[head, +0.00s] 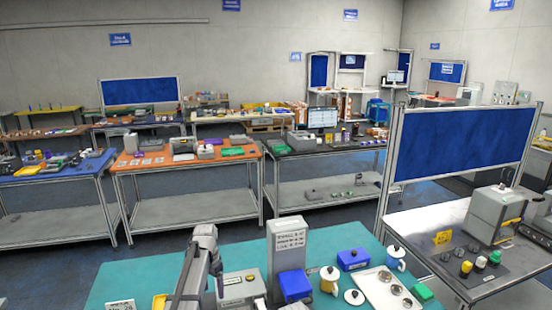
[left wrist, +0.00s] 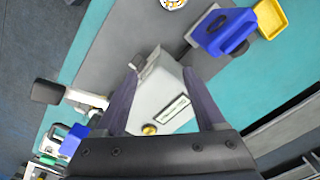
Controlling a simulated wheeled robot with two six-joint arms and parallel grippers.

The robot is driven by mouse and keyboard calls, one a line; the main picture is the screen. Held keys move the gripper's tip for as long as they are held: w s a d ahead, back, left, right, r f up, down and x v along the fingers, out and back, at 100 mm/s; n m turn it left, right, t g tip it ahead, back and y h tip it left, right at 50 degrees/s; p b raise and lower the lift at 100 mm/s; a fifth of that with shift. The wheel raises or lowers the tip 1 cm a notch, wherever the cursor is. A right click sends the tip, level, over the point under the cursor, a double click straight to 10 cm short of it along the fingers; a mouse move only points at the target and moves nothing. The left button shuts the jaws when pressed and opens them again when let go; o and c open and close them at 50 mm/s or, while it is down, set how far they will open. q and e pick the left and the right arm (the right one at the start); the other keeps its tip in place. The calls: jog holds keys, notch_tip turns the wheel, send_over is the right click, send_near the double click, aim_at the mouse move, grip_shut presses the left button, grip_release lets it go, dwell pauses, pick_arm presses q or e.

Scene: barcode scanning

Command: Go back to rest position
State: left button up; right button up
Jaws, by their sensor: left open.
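My left arm reaches down over the teal table (head: 335,240) in the head view, and its gripper (head: 219,287) is near a grey device (head: 243,289). In the left wrist view the two fingers of my left gripper (left wrist: 166,88) stand wide apart. A pale grey box-shaped device (left wrist: 165,95) with a label and a brass-coloured knob shows beyond and between them. I see no object held, though whether a finger touches the device is unclear. My right gripper is not in either view.
A tall grey unit with text (head: 287,243), a blue bin (head: 295,285), a yellow-and-white mug (head: 330,280) and a white tray (head: 378,287) crowd the teal table right of my left arm. A yellow tray (head: 159,301) lies left of it. A blue panel (head: 465,143) stands at right.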

pick_arm(q)
jog(key=s+d+f+b, duration=0.4)
jog(key=s+d, duration=0.1)
jog(key=s, duration=0.5)
jog(key=s+d+f+n+b, duration=0.1)
jog(key=s+d+f+b, duration=0.3)
jog(key=s, duration=0.6)
jog(key=s+d+f+n+y+b, duration=0.1)
jog(key=s+d+f+b, duration=0.4)
jog(key=s, duration=0.5)
jog(key=shift+d, duration=1)
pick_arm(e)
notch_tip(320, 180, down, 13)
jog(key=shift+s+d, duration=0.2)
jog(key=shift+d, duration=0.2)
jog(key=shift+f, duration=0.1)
